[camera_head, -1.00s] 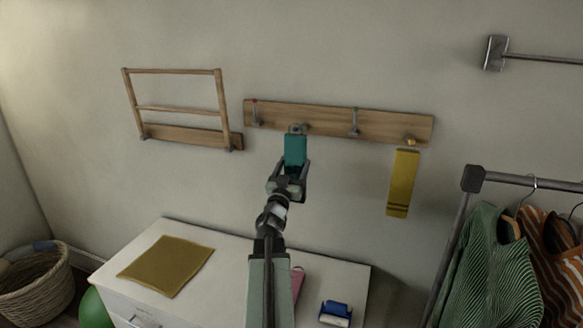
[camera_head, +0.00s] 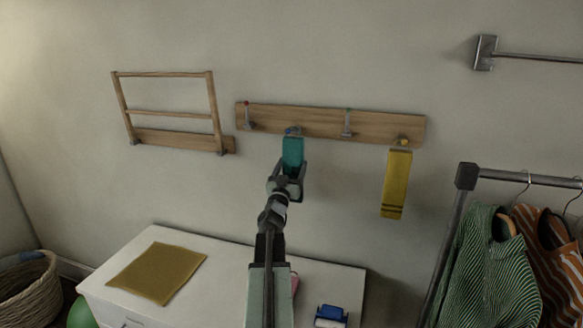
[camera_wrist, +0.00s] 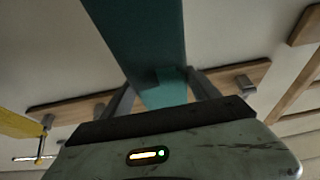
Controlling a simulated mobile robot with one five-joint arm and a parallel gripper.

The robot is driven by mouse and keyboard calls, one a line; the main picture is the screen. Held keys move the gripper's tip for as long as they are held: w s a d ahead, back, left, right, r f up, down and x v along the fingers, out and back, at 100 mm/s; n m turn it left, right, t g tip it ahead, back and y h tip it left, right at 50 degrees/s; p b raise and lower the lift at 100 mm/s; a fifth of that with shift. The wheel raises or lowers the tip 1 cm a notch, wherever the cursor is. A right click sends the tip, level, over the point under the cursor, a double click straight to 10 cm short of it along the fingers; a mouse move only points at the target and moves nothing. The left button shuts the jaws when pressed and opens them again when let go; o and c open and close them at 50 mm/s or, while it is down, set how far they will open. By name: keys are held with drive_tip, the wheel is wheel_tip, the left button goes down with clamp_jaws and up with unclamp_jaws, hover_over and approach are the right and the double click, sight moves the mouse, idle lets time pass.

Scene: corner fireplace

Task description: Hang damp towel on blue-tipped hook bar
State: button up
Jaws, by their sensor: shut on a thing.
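My gripper (camera_head: 291,168) is shut on a teal towel (camera_head: 292,152), gripping its lower part and holding it upright in front of the wall. In the wrist view the teal towel (camera_wrist: 140,35) rises between the two fingers. The wooden hook bar (camera_head: 380,126) is on the wall behind. The blue-tipped hook (camera_head: 292,131) shows right at the towel's top edge; I cannot tell whether the towel's loop is on it. The bar also has a red-tipped hook (camera_head: 247,116), a green-tipped hook (camera_head: 348,122) and a yellow-tipped hook (camera_head: 403,141).
A yellow towel (camera_head: 396,184) hangs at the yellow-tipped hook. A wooden rack (camera_head: 168,112) is left of the bar. A white dresser (camera_head: 225,262) below bears a folded mustard cloth (camera_head: 157,272) and a blue item (camera_head: 331,315). A clothes rail (camera_head: 530,179) stands at right.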

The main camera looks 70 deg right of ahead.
drive_tip(key=shift+f, duration=0.1)
idle(0.8)
drive_tip(key=o, duration=1.6)
drive_tip(key=b+v, duration=0.3)
drive_tip(key=v, duration=0.5)
drive_tip(key=shift+d, duration=0.1)
